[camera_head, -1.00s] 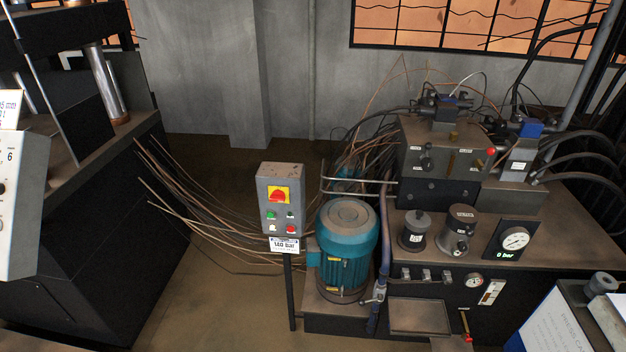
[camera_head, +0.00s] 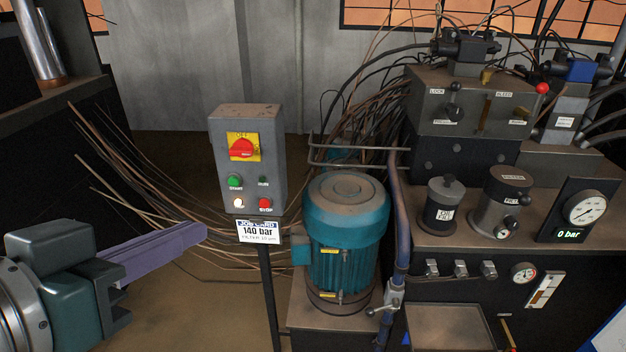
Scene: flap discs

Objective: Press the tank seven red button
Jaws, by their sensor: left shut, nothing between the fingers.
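A grey control box (camera_head: 247,150) stands upright on a black post. Its red button (camera_head: 265,203), labelled STOP, is at the lower right of its face. A green START button (camera_head: 235,182), a dark spot by RUN and a bright white lamp (camera_head: 238,203) are beside it. A red rotary knob (camera_head: 241,149) sits on a yellow plate above. No label reading tank seven shows. My left gripper (camera_head: 204,231) is at the lower left, its purple fingers shut and empty, pointing right. In the picture its tips are left of the job card and below the box. My right gripper is not in view.
A job card (camera_head: 256,232) reading 140 bar hangs under the box. A teal motor (camera_head: 345,235) stands close to its right. A hydraulic bench with a gauge (camera_head: 586,208) and a 0 bar display fills the right. Loose copper-coloured wires (camera_head: 130,175) spread behind the box.

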